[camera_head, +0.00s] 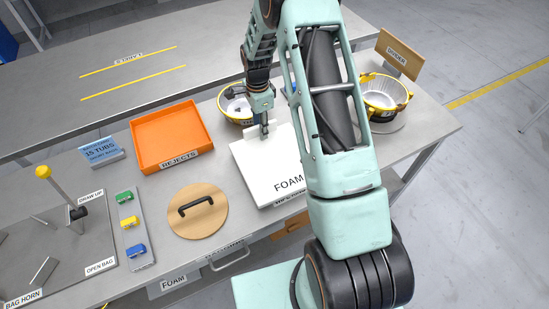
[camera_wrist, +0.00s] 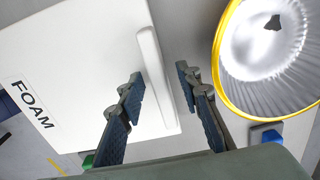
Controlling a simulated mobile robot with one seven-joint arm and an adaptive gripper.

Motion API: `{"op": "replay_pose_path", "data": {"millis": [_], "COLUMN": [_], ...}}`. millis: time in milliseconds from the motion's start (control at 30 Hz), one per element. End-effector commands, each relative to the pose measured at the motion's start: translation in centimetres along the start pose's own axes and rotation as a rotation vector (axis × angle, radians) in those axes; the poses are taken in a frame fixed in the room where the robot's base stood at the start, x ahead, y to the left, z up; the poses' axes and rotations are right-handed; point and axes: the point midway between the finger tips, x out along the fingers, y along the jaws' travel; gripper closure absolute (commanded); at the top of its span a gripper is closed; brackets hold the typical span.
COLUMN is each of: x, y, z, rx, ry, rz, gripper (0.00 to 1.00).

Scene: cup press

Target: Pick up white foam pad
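The white foam pad (camera_head: 262,170) is a flat white slab marked FOAM, lying on the table in the middle of the head view. In the wrist view the pad (camera_wrist: 75,75) fills the left side, with a raised white rib (camera_wrist: 150,75) near its right edge. My gripper (camera_head: 264,132) points down at the pad's far edge. In the wrist view my gripper (camera_wrist: 161,80) is open, its fingers on either side of the rib. A gap shows at the right finger; contact at the left finger cannot be told.
A yellow-rimmed bowl (camera_wrist: 268,55) stands close to the right finger. A second yellow-rimmed bowl (camera_head: 386,93) is right of my arm. An orange rejects tray (camera_head: 170,135) and a round wooden lid with black handle (camera_head: 198,222) lie left of the pad.

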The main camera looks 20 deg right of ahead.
Motion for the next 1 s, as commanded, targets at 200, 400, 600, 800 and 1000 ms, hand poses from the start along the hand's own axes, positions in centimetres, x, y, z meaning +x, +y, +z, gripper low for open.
{"op": "replay_pose_path", "data": {"millis": [200,400,600,800,1000], "x": [0.0,-0.1,-0.1,-0.6,-2.8], "y": [0.0,0.0,0.0,-0.1,-0.1], "z": [0.0,0.0,0.0,0.0,0.0], "rx": [0.0,0.0,-0.001,-0.001,-0.001], "ry": [0.0,0.0,0.0,0.001,0.002], "rz": [0.0,0.0,0.0,-0.001,-0.005], "gripper": [0.85,1.0,1.0,1.0,1.0]}}
